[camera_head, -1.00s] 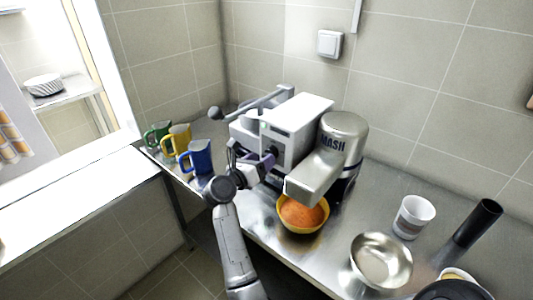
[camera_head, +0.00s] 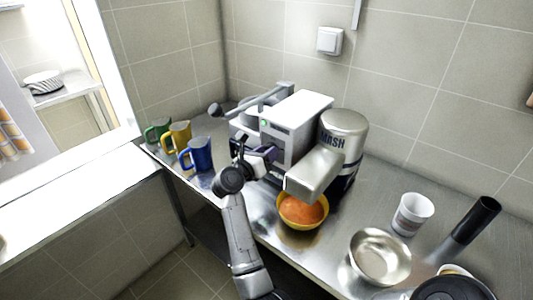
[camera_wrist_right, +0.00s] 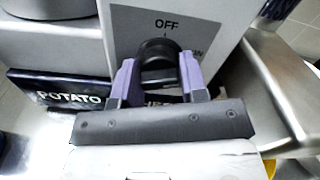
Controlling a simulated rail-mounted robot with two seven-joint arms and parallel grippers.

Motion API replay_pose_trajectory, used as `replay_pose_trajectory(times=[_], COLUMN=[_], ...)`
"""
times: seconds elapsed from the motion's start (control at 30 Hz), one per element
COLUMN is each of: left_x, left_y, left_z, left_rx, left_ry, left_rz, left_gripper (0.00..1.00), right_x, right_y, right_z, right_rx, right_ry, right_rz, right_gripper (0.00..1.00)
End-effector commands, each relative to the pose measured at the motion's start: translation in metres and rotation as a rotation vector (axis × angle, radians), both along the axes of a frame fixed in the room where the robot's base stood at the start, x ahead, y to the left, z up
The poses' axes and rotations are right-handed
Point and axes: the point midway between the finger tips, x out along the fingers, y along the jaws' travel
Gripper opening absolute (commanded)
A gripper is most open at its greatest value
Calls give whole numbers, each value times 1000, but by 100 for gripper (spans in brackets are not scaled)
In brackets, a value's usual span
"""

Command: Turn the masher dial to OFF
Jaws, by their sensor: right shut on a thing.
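The masher is a white and grey machine (camera_head: 300,118) with a silver drum marked MASH (camera_head: 343,140). Its round black dial (camera_wrist_right: 158,48) sits on a grey panel with OFF printed above it and a partly hidden label ending in N at its right. My right gripper (camera_wrist_right: 158,76) has its purple fingers on either side of the dial and is shut on it. In the head view this gripper (camera_head: 262,153) is at the machine's front left and hides the dial. I cannot tell where the dial points. My left gripper is not in view.
A yellow bowl (camera_head: 303,227) of orange food stands under the masher's spout. Blue (camera_head: 199,155), yellow (camera_head: 177,137) and green (camera_head: 158,132) mugs stand at left. A steel bowl (camera_head: 380,258) and white cup (camera_head: 413,214) stand at right. A POTATO label (camera_wrist_right: 68,97) is beside my fingers.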

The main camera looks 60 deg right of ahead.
Motion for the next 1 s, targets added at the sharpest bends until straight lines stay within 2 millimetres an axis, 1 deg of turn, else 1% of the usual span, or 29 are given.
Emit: replay_pose_trajectory(times=[0.03, 0.17, 0.33, 0.47, 0.67, 1.0], left_x=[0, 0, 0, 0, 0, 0], left_y=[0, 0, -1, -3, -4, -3], left_z=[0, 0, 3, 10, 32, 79], left_rx=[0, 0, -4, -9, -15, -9], left_ry=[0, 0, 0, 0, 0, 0], left_rz=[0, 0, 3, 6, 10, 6], left_gripper=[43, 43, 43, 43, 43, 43], right_x=[0, 0, 0, 0, 0, 0], right_y=[0, 0, 0, 0, 0, 0], right_z=[0, 0, 1, 3, 6, 7], right_rx=[0, 0, 2, 8, 28, 75], right_ry=[0, 0, 10, 46, 178, 493], right_rz=[0, 1, 1, 1, 2, 1], right_gripper=[28, 16, 16, 16, 16, 16])
